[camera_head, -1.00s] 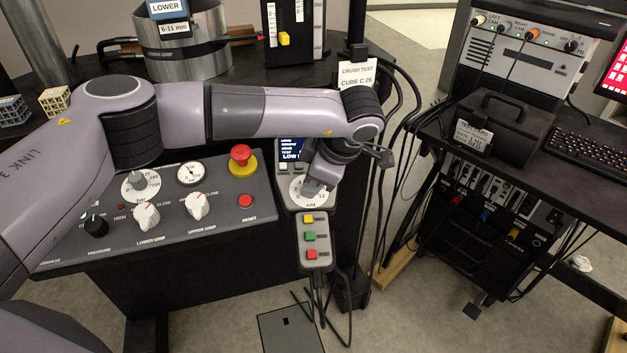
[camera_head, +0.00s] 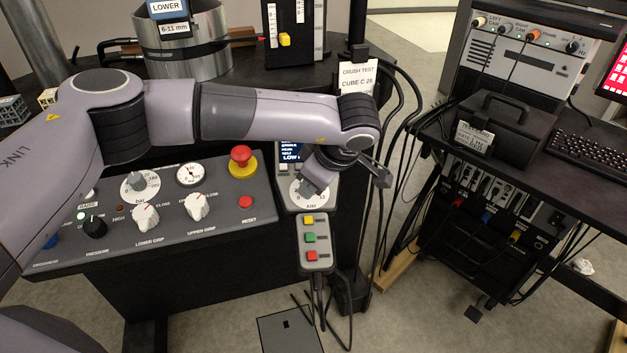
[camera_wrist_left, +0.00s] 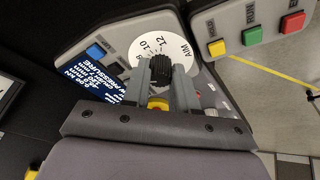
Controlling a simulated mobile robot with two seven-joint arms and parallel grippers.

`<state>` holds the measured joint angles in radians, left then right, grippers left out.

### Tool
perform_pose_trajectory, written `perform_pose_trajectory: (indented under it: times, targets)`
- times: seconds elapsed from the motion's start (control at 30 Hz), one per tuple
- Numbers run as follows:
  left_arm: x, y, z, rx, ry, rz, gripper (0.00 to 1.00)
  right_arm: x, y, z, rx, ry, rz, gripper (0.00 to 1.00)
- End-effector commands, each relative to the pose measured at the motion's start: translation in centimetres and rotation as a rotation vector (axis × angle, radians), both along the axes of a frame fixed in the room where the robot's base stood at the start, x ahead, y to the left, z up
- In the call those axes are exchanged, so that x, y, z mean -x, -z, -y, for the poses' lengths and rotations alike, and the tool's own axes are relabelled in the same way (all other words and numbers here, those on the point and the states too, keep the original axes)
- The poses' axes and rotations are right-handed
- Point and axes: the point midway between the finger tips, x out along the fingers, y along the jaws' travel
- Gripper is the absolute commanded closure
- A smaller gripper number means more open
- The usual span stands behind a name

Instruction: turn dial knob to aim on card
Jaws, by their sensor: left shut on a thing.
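The aim dial (camera_head: 297,194) is a white disc with numbers, set in a grey panel under a small blue screen (camera_head: 290,151). Its black ribbed knob (camera_wrist_left: 160,70) sits between the fingers of my left gripper (camera_wrist_left: 160,72) in the left wrist view, where 10 and 12 show on the disc. In the head view my left gripper (camera_head: 308,186) covers part of the dial. It is shut on the knob. The card (camera_head: 356,77) stands upright behind my wrist and reads "CRUSH TEST CUBE C 26"; its lower part is hidden. My right gripper is not in view.
A pendant with yellow, green and red buttons (camera_head: 310,240) sits just below the dial. A red mushroom button (camera_head: 241,155) and a panel of other knobs (camera_head: 146,216) lie to the left. Cables (camera_head: 396,130) hang to the right, before a cart with a keyboard.

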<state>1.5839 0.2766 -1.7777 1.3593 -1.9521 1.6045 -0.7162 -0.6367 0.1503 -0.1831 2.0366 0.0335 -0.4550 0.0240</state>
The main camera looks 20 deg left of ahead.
Motion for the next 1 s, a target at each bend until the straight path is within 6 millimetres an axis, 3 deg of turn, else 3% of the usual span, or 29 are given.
perform_pose_trajectory:
  times: [0.1, 0.13, 0.2, 0.57, 1.0]
  targets:
    - [-0.1, -0.1, 0.0, 0.003, -0.001, 0.002, 1.00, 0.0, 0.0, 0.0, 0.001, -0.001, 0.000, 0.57]
    - [-0.1, -0.1, 0.0, 0.003, -0.001, 0.002, 0.66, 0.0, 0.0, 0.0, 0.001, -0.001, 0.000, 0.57]
    - [0.0, -0.1, 0.0, 0.002, -0.001, 0.002, 0.47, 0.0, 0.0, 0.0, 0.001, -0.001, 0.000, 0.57]
    - [0.1, -0.5, 0.2, 0.002, -0.001, 0.002, 0.47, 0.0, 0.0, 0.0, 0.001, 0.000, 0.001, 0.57]
    - [1.8, -6.0, 2.6, 0.002, 0.000, 0.003, 0.47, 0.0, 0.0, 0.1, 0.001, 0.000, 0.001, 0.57]
